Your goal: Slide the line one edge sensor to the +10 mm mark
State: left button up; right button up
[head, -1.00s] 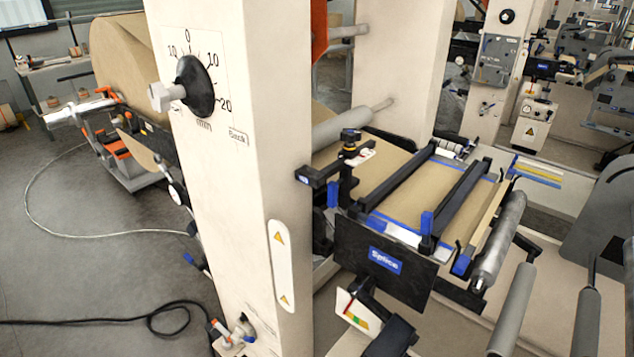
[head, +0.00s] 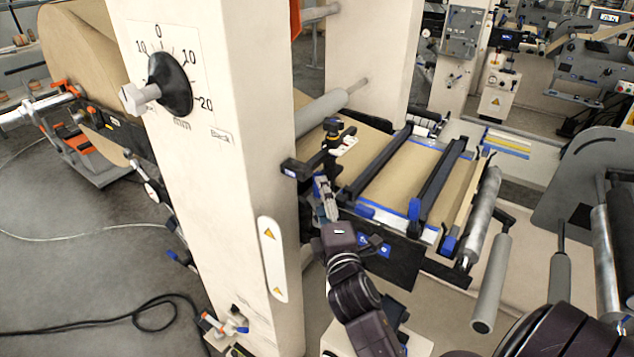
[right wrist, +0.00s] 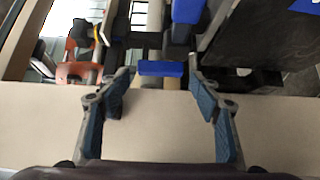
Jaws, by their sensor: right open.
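A black bracket with a knob and a small white scale plate (head: 332,147), which looks like the edge sensor mount, sticks out from the cream column beside the brown web. The plate's marks are too small to read. My right gripper (head: 322,188) is just below and in front of this bracket, over the near edge of the splice table. In the right wrist view the right gripper (right wrist: 160,100) is open, with nothing between its fingers; a blue block (right wrist: 160,69) lies beyond the fingertips. I cannot tell whether it touches the bracket. My left gripper is not in view.
The cream column (head: 220,200) stands close on the left, with a black dial (head: 170,84) on a mm scale. The splice table has black bars (head: 440,180) across the web. Grey rollers (head: 490,290) stand at the right.

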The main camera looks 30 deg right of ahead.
aim_at(318, 196)
jog(key=p+x, duration=0.1)
jog(key=x, duration=0.5)
jog(key=c, duration=1.4)
jog(key=shift+d+r+p, duration=0.1)
jog(key=shift+d+p, duration=0.25)
jog(key=shift+c, duration=0.2)
jog(key=shift+w+d, duration=0.15)
jog(key=shift+d, duration=0.1)
jog(key=o, duration=1.4)
jog(key=shift+o, duration=0.2)
jog(key=v, duration=1.2)
